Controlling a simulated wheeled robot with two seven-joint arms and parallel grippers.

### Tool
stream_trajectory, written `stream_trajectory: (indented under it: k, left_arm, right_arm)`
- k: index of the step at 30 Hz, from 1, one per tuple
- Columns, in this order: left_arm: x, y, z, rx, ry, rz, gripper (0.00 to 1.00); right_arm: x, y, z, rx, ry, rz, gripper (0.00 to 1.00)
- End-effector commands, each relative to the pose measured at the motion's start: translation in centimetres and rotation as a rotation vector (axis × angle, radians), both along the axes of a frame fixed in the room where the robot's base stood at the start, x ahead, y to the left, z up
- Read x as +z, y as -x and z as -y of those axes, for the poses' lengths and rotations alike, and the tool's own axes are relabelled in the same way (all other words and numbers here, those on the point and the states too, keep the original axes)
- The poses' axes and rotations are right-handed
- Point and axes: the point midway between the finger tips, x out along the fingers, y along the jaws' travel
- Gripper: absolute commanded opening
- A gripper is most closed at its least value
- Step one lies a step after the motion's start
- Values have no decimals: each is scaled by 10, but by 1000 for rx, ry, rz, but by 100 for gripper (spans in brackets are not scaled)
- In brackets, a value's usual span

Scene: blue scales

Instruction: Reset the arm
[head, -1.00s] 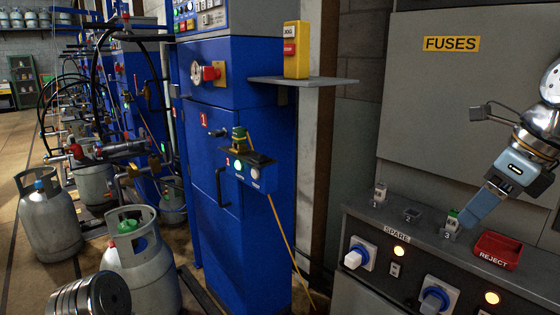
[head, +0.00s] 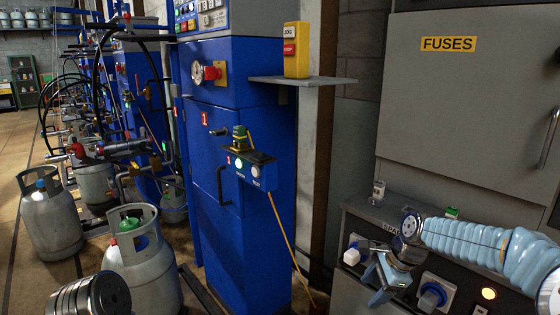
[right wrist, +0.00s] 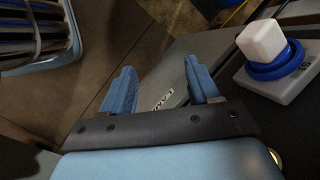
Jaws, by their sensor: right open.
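My right gripper (head: 378,288) is open and empty, held low in front of the grey fuse cabinet's ledge, beside the switches. In the right wrist view its two blue fingers (right wrist: 160,75) stand apart with nothing between them. My right arm reaches in from the right edge of the head view, its pale blue sleeve crossing in front of the ledge.
The grey cabinet (head: 470,110) carries a FUSES label. A fuse (head: 377,193) and a green-topped fuse (head: 452,212) stand on its ledge. A blue-ringed knob (head: 432,296) is close to the gripper. A blue machine (head: 240,180) and gas cylinders (head: 140,270) stand left.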

Motion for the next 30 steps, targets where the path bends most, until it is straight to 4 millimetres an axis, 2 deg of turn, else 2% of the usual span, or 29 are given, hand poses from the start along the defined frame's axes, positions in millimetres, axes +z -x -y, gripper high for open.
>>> stream_trajectory:
  k: [1,4,6,8,9,12,15,19,22,28,30]
  left_arm:
    - [0,0,0,0,0,0,0]
    - [0,0,0,0,0,0,0]
    - [0,0,0,0,0,0,0]
    - [0,0,0,0,0,0,0]
    - [0,0,0,0,0,0,0]
    - [0,0,0,0,0,0,0]
    - [0,0,0,0,0,0,0]
    - [0,0,0,0,0,0,0]
    - [0,0,0,0,0,0,0]
    - [0,0,0,0,0,0,0]
    - [0,0,0,0,0,0,0]
  right_arm:
    - [-46,6,-15,104,9,2,60]
    - [-128,25,-42,334,31,56,60]
    - [-182,51,-60,500,46,98,60]
    - [-223,79,-76,643,58,136,60]
    - [-246,100,-85,735,67,162,60]
    - [-291,156,-103,950,85,223,60]
    - [-316,203,-113,1120,102,276,60]
    - [-328,239,-119,1255,119,321,60]
    - [-330,247,-120,1293,127,338,60]
    - [-330,247,-120,1297,130,341,60]
    - [-330,247,-120,1296,130,340,56]
